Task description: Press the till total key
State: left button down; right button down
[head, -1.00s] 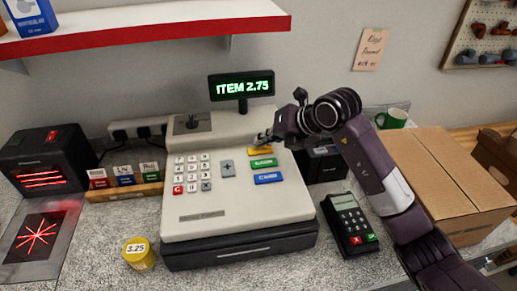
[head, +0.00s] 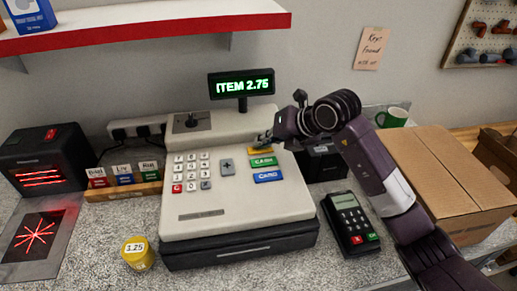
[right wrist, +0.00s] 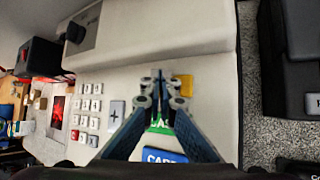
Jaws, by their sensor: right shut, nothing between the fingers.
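The cream till (head: 235,202) stands on the counter, its green display (head: 241,84) reading ITEM 2.75. On its sloped top are a yellow key (head: 260,151), a green key (head: 263,162) marked CASH and a blue key (head: 268,176) marked CARD. The yellow key's label is not readable. My right gripper (head: 263,138) is shut and empty at the yellow key's upper edge. In the right wrist view, the fingertips (right wrist: 158,82) lie just left of the yellow key (right wrist: 185,86); contact cannot be told. My left gripper is not in view.
A card terminal (head: 350,224) stands right of the till and a cardboard box (head: 440,178) is farther right. A yellow tin (head: 138,255) marked 3.25 stands front left. A small-box rack (head: 125,190) and a scanner with red lines (head: 42,162) are at left. A red-edged shelf (head: 150,30) hangs above.

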aim_at(262, 150)
jog(key=shift+f, duration=0.1)
dwell(0.3)
jog(key=shift+r, duration=0.55)
jog(key=shift+r+p, duration=2)
jog(key=shift+r, duration=1.05)
